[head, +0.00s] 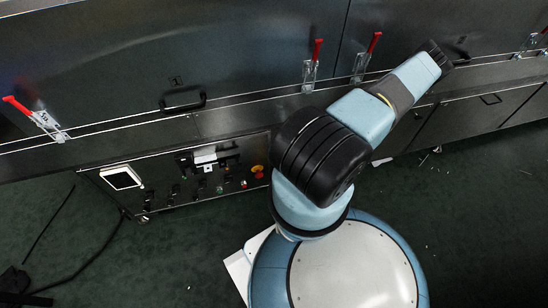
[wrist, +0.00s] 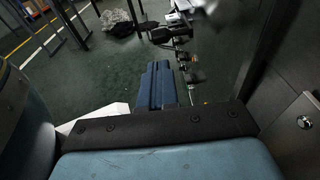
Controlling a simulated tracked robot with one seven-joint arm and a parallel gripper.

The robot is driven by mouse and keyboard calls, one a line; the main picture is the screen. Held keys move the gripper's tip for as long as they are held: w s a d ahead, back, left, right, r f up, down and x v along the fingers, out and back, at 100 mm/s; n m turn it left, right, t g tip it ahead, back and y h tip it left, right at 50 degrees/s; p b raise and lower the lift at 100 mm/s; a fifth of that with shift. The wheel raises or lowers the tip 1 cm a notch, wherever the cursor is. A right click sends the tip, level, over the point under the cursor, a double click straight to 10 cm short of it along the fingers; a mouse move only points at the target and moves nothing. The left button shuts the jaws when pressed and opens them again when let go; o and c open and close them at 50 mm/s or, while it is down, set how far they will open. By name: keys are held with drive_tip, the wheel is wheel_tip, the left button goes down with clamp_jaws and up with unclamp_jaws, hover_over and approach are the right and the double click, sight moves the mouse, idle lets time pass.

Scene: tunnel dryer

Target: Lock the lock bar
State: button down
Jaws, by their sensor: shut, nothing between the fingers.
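No part in view is clearly identifiable as the lock bar. A control panel (head: 229,186) on the dryer front carries a dark bar-like fitting (head: 217,156) with a white piece on it, but I cannot tell whether that is the lock bar. My gripper (wrist: 160,66) shows in the wrist view as dark blue fingers, shut and empty, over the green floor. Several panel fittings (wrist: 186,62) stick out beyond its tips, apart from them. In the head view my arm reaches to the upper right and my gripper is hidden.
Red-handled clamps (head: 310,68) line the dryer's seam, with a black handle (head: 183,103) below the upper door. A cabinet front with a round lock (wrist: 304,122) is close at right in the wrist view. A cable (head: 80,258) lies at left; much floor is clear.

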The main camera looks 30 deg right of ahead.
drive_tip(key=x, duration=1)
drive_tip(key=shift+a, duration=0.1)
